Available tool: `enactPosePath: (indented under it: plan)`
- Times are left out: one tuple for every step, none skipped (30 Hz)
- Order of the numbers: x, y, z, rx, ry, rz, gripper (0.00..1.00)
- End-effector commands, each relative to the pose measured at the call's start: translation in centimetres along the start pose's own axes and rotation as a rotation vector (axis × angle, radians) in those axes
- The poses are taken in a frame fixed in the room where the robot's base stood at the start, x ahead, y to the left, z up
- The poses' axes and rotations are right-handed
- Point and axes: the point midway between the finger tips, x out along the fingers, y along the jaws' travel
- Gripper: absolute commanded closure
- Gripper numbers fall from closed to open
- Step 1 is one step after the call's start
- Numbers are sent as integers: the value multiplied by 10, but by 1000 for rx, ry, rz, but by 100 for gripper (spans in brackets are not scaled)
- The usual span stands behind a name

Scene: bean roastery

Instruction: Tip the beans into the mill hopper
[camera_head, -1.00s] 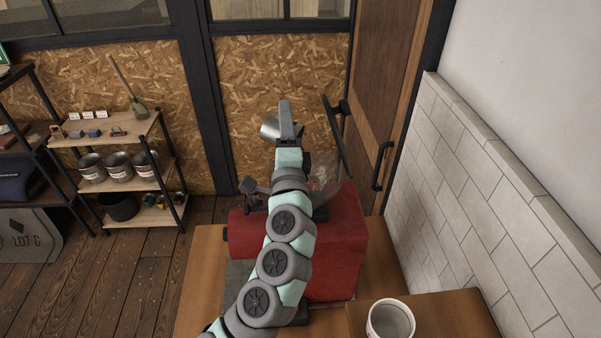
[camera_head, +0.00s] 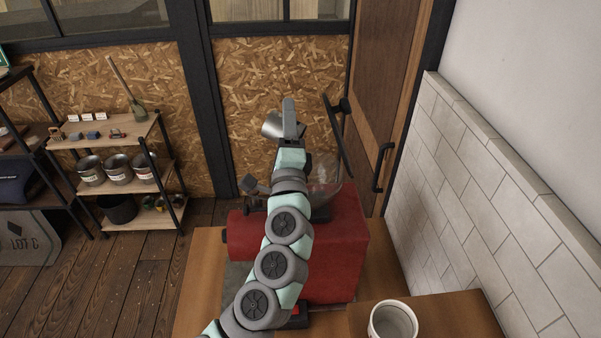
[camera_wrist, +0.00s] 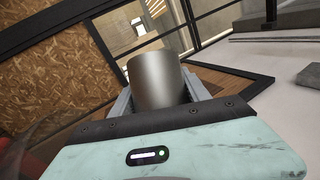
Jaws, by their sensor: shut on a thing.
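My gripper (camera_head: 289,120) is shut on a plain metal cup (camera_head: 271,125) and holds it in the air, above the level of the mill. In the wrist view the cup (camera_wrist: 160,78) sits between the two grey fingers of my gripper (camera_wrist: 160,95). The cup looks tilted in the head view. Its inside is hidden, so no beans show. The red mill (camera_head: 340,245) stands on the wooden table below my arm. Its clear hopper (camera_head: 327,172) is on top, to the lower right of the cup, partly hidden by my arm. A dark round lid (camera_head: 338,140) stands raised by the hopper.
A white pot (camera_head: 393,320) stands on a wooden surface (camera_head: 440,315) at the front right. A tiled wall (camera_head: 480,200) bounds the right side. A shelf (camera_head: 125,130) with several tins stands at the left. The air left of the cup is clear.

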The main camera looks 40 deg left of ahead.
Motion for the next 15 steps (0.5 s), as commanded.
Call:
enactPosePath:
  plan:
    - [0,0,0,5,1,-3,91]
    - [0,0,0,8,2,-5,91]
    - [0,0,-1,11,3,-7,91]
    - [0,0,-1,14,4,-8,91]
    - [0,0,-1,17,5,-10,91]
    - [0,0,-1,21,6,-12,91]
    - [0,-1,-1,23,7,-13,91]
    - [-1,-1,-1,26,8,-15,91]
    - [-1,-1,-2,30,9,-17,91]
    - [-1,-1,-2,32,10,-18,91]
    - [-1,-1,-2,35,11,-20,91]
    - [-1,-1,-2,39,12,-22,91]
    - [-1,-2,-2,42,13,-24,91]
    - [-1,-2,-2,45,13,-26,91]
    - [-1,-2,-2,48,15,-28,91]
